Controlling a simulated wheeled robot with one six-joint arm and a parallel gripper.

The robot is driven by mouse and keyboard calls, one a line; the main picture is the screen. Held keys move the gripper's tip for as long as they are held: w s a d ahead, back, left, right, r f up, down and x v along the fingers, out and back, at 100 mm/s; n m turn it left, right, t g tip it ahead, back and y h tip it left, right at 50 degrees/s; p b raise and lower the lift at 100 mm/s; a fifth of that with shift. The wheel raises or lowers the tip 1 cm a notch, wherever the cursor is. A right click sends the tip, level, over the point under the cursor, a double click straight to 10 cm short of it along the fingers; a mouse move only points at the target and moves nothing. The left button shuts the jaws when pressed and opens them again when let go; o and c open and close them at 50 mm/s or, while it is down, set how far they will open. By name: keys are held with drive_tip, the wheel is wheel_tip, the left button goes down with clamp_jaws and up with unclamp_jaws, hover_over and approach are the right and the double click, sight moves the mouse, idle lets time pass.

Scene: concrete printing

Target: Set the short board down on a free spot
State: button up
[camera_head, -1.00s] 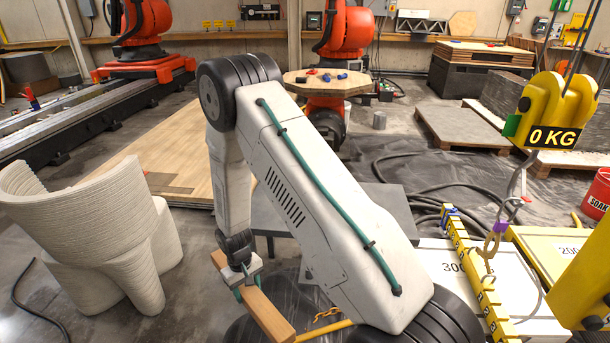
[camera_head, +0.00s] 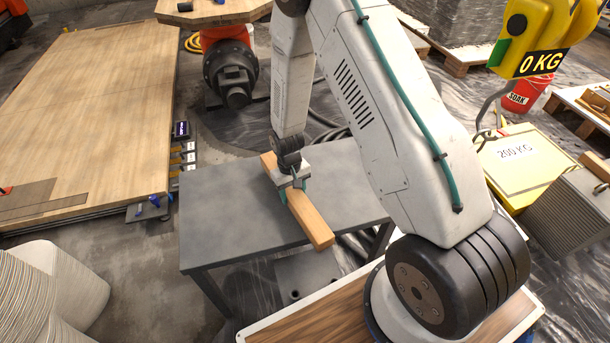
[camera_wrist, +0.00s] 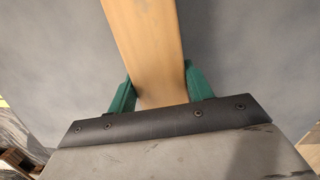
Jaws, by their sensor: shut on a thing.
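The short board (camera_head: 312,222) is a light wooden bar. My gripper (camera_head: 292,187) is shut on it near its middle, with a green finger on each side. In the head view the board is over the grey table (camera_head: 225,222), its near end reaching toward the table's front edge. I cannot tell whether it touches the top or hangs just above it. In the wrist view the board (camera_wrist: 146,45) runs away between the green fingers, with plain grey surface (camera_wrist: 60,60) on both sides.
The grey tabletop is bare left of the board. A large wooden platform (camera_head: 90,110) lies at left, with a pale layered print (camera_head: 50,285) in front. A yellow 200 KG block (camera_head: 515,155) and a hanging yellow scale (camera_head: 540,40) are at right.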

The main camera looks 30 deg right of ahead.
sight(295, 211)
drive_tip(key=shift+n, duration=0.9)
drive_tip(key=s+r, duration=0.1)
drive_tip(key=s+a+r, duration=0.1)
drive_tip(key=s+r, duration=0.1)
drive_tip(key=s+a+r, duration=0.1)
drive_tip(key=r, duration=0.1)
drive_tip(key=shift+s+a+r, duration=0.1)
drive_tip(key=shift+s+a, duration=0.05)
drive_tip(key=shift+s, duration=0.3)
drive_tip(key=shift+d+f, duration=0.2)
drive_tip(key=shift+f, duration=3.15)
drive_tip(key=shift+f, duration=0.55)
drive_tip(key=o, duration=1.5)
drive_tip(key=shift+r, duration=0.1)
drive_tip(key=r, duration=0.5)
drive_tip(key=w+r, duration=0.1)
drive_tip(key=r, duration=0.1)
drive_tip(key=shift+a+r, duration=0.15)
drive_tip(key=shift+r, duration=0.15)
